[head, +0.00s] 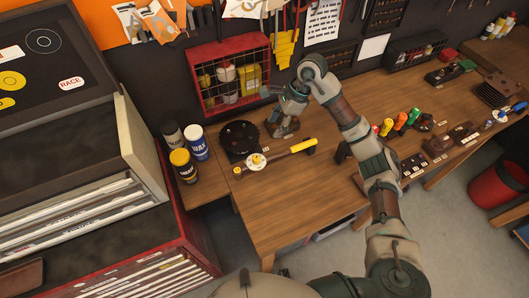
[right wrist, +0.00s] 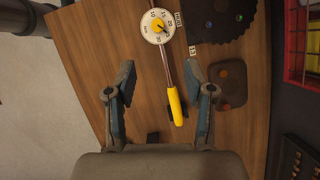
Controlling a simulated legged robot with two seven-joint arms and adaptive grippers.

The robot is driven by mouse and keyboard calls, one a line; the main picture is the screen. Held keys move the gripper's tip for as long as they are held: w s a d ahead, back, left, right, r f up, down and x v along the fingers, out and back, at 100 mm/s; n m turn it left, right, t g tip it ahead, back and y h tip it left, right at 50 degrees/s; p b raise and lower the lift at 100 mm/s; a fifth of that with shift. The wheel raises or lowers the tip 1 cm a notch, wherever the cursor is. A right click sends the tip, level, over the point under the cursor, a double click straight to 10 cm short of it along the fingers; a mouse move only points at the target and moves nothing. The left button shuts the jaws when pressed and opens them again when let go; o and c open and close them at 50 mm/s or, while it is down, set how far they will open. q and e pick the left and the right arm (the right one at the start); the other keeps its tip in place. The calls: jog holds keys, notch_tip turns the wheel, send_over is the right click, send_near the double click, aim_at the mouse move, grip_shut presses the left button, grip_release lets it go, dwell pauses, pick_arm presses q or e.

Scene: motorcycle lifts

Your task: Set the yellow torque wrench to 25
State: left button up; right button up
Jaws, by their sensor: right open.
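The yellow torque wrench lies on the wooden workbench, its yellow handle (head: 303,145) to the right and its round white dial (head: 256,161) to the left. In the right wrist view the dial (right wrist: 158,26) has a yellow centre knob and printed numbers; its exact setting is too small to read surely. The yellow handle (right wrist: 175,105) shows between my fingers in that view. My right gripper (head: 277,108) is open and empty, above the bench behind the wrench. Its two fingers also show in the right wrist view (right wrist: 160,82). My left gripper is not in view.
A black toothed disc (head: 239,137) lies close behind the dial. A red wire cage (head: 229,75) hangs at the back. Several coloured-handled tools (head: 400,121) stand to the right. The bench front is clear.

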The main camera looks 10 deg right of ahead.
aim_at(256, 158)
jog(key=p+x, duration=0.1)
jog(key=x, duration=0.7)
jog(key=p+x, duration=0.1)
jog(key=x, duration=0.7)
jog(key=shift+s+d+f+p, duration=0.15)
jog(key=shift+s+p, duration=0.1)
jog(key=shift+p, duration=0.15)
jog(key=shift+f, duration=0.45)
jog(key=shift+c, duration=0.2)
grip_shut()
jog(key=shift+f+m+b, duration=0.1)
jog(key=shift+m+b, duration=0.2)
jog(key=shift+b, duration=0.25)
